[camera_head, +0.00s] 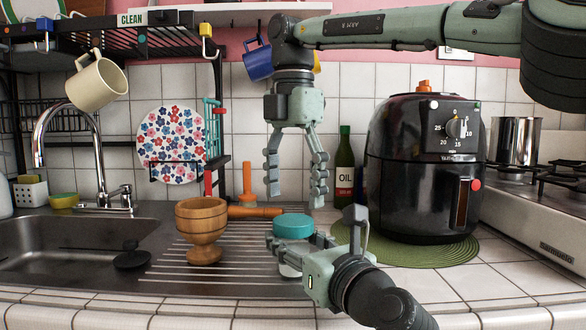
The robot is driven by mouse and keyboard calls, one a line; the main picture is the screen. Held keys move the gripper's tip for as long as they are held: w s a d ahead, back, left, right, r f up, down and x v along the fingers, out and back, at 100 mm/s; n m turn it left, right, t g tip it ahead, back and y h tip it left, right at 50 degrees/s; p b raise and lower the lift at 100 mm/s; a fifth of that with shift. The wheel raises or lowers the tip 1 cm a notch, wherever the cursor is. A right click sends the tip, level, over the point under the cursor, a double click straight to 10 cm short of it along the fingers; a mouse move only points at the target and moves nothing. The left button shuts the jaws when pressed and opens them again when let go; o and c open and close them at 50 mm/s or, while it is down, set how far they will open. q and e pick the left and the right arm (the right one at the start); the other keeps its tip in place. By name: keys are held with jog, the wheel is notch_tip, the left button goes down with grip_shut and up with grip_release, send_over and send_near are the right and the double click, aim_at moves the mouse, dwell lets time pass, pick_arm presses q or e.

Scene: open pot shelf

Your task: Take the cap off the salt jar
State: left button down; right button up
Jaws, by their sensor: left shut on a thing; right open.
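The salt jar (289,270) stands at the front of the ridged drainboard, with its teal round cap (293,226) on top. My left gripper (298,248) is shut on the jar from the right, just below the cap. Its fingers and palm hide most of the jar's body. My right gripper (296,195) points straight down above the cap. Its two fingers are spread and empty, with a small gap between the fingertips and the cap.
A wooden mortar (202,225) stands left of the jar, with the sink (70,250) beyond it. An oil bottle (344,170) and a black air fryer (422,165) on a green mat (440,252) stand to the right.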

aim_at(293, 219)
jog(key=shift+f, duration=2.1)
jog(key=shift+c, duration=0.3)
jog(key=c, duration=1.1)
jog(key=n, duration=0.6)
jog(key=shift+c, duration=0.2)
jog(key=n, duration=2)
jog(key=shift+r, duration=0.1)
